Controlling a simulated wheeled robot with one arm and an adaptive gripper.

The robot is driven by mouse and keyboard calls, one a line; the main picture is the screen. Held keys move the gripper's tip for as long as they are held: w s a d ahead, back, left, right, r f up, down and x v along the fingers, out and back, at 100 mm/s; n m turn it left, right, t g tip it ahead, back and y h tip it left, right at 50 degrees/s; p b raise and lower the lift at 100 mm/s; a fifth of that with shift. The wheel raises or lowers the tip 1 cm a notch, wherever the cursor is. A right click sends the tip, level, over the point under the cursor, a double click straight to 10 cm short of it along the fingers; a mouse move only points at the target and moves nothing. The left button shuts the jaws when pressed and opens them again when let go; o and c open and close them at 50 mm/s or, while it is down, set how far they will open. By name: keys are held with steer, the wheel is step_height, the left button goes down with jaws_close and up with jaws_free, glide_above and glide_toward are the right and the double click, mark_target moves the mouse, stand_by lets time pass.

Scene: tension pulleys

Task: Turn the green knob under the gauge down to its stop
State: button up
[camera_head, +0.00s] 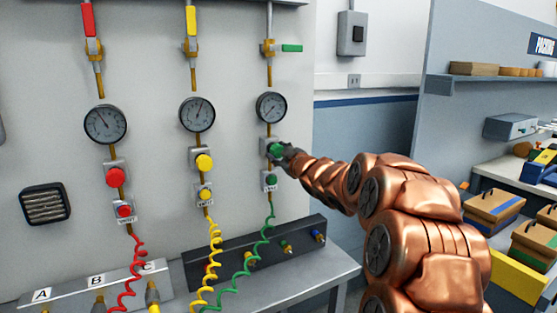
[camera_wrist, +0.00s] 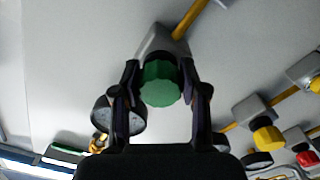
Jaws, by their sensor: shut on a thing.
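The green knob (camera_head: 276,149) sits on a grey block on the pipe under the rightmost gauge (camera_head: 271,107). My gripper (camera_head: 286,153) reaches it from the right and is shut on it. In the wrist view the green knob (camera_wrist: 160,84) lies between the two dark fingers of my gripper (camera_wrist: 160,100), one finger on each side. The gauge also shows in the wrist view (camera_wrist: 112,114), partly hidden behind the left finger. Its dial is too small to read exactly.
A yellow knob (camera_head: 204,162) and a red knob (camera_head: 116,177) sit on parallel pipes to the left. A smaller green knob (camera_head: 271,180) with a coiled green hose (camera_head: 262,243) is just below. A grey table (camera_head: 290,283) stands beneath the panel.

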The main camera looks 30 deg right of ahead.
steer(key=shift+n+b, duration=0.85)
steer(key=shift+n, duration=0.85)
steer(key=shift+r+n, duration=0.1)
steer(key=shift+n, duration=0.2)
steer(key=o, duration=1.2)
steer(key=shift+c, duration=0.2)
steer(key=shift+s, duration=0.1)
steer(key=s, duration=1.1)
steer(key=shift+s+d, duration=0.15)
steer(key=shift+s, duration=0.25)
